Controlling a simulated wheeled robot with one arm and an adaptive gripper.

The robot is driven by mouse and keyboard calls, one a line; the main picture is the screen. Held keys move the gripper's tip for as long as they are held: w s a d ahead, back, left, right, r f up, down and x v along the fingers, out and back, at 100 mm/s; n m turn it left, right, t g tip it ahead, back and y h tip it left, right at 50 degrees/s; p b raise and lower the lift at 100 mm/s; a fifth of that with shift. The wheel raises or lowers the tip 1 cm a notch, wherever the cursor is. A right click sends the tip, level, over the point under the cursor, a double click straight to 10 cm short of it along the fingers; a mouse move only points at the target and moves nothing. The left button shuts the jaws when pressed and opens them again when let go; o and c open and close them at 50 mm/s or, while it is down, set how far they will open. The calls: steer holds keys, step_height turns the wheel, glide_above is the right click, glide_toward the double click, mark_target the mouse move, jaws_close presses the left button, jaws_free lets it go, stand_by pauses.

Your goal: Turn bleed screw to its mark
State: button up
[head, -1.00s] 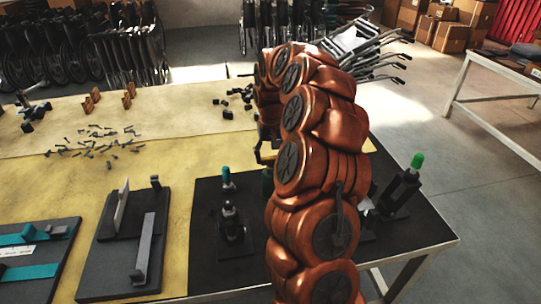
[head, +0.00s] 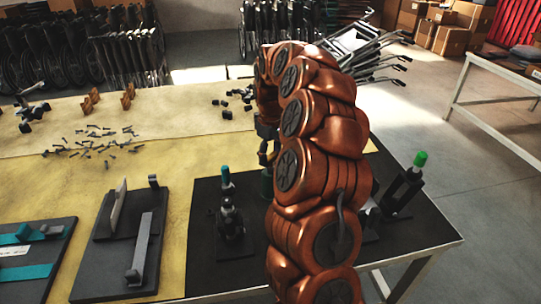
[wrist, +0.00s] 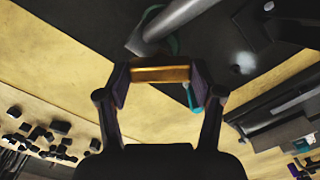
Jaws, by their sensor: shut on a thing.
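My gripper (wrist: 161,84) shows in the wrist view with a finger on each side of a brass-coloured bar. It is shut on this bar (wrist: 160,75), which looks like the bleed screw's head. A grey cylinder (wrist: 190,18) and a teal ring or loop lie just beyond the bar. No mark can be made out. In the head view my gripper (head: 266,158) is mostly behind my copper arm, low over the black mat (head: 205,195). A dark green part (head: 267,184) shows below it, partly hidden.
A dark fixture with a teal cap (head: 226,177) stands left of my arm, and one with a green cap (head: 420,160) stands right. Grey-railed boards (head: 118,225) lie left on the yellow table. Small dark parts (head: 95,140) are scattered farther back.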

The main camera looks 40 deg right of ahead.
mark_target(270, 156)
steer(key=shift+n, duration=2.3)
steer(key=o, duration=1.1)
steer(key=shift+o, duration=0.2)
steer(key=shift+r, duration=0.15)
step_height(270, 156, up, 12)
